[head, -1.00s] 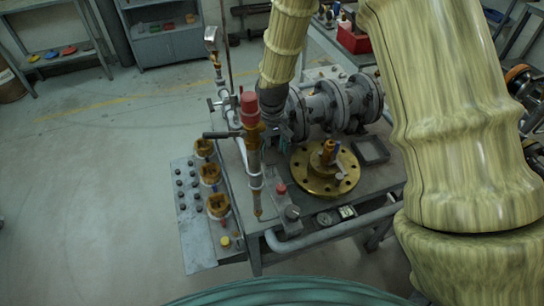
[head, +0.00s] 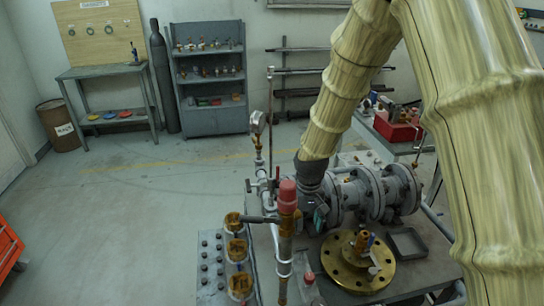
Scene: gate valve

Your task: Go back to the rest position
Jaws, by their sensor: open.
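My arm, in a yellowish ribbed cover, comes down from the top right in the head view. It ends in my dark grey gripper (head: 314,218), which is open beside the left end of the grey flanged gate valve (head: 376,195). The fingers are small and partly lost against the grey valve body, so I cannot tell whether they touch it. A brass round flange (head: 345,272) with a stem in its middle lies on the bench in front of the valve. A red-capped upright pipe (head: 287,200) stands left of the flange.
A small dark tray (head: 408,243) lies right of the flange. A panel with several brass cups (head: 236,250) is on the bench's left. A red bin (head: 397,127) stands on a table behind. A grey shelf cabinet (head: 209,80) is at the back.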

